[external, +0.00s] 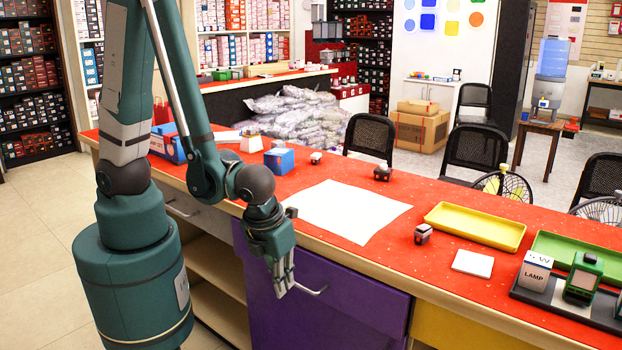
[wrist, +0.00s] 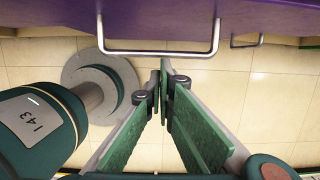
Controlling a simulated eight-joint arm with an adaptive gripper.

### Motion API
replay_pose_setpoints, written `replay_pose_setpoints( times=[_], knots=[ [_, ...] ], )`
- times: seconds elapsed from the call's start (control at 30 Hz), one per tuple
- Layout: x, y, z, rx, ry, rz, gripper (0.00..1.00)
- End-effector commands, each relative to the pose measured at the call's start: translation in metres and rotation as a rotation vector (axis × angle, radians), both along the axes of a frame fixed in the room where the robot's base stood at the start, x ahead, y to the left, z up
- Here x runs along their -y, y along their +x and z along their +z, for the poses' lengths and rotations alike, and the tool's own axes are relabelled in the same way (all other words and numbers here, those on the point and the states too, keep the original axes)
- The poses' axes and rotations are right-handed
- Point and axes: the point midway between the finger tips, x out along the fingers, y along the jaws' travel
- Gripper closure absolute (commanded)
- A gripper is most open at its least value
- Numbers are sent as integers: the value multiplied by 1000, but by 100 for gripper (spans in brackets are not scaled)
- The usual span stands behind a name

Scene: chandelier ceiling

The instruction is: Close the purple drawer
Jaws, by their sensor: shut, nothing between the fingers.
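The purple drawer (external: 345,290) is in the front of the red-topped counter, with a metal bar handle (external: 312,291). How far it stands out is hard to tell. In the wrist view its purple front (wrist: 270,18) runs along the top edge, and a bar handle (wrist: 160,52) sticks out from it. My gripper (external: 283,287) is shut and empty, pointing down in front of the purple front near the handle. In the wrist view the closed fingertips (wrist: 161,78) are just below the handle bar; whether they touch it is unclear.
A second handle (wrist: 247,42) shows to the right in the wrist view. Open shelves (external: 215,270) lie left of the purple drawer and a yellow front (external: 460,328) lies right. The counter top (external: 400,185) holds a white sheet, trays and small boxes. The tiled floor (external: 45,240) is clear.

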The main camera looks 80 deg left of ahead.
Motion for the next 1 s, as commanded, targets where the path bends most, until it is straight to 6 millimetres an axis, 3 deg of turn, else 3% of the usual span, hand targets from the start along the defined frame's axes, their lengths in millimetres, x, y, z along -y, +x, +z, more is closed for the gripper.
replay_pose_setpoints(
  times=[0.37,0.73,1.0],
  knots=[
    [-3,3,0,0,0,1,100],
    [-24,23,-1,0,0,3,100],
    [-28,27,0,-1,1,0,100]
  ],
)
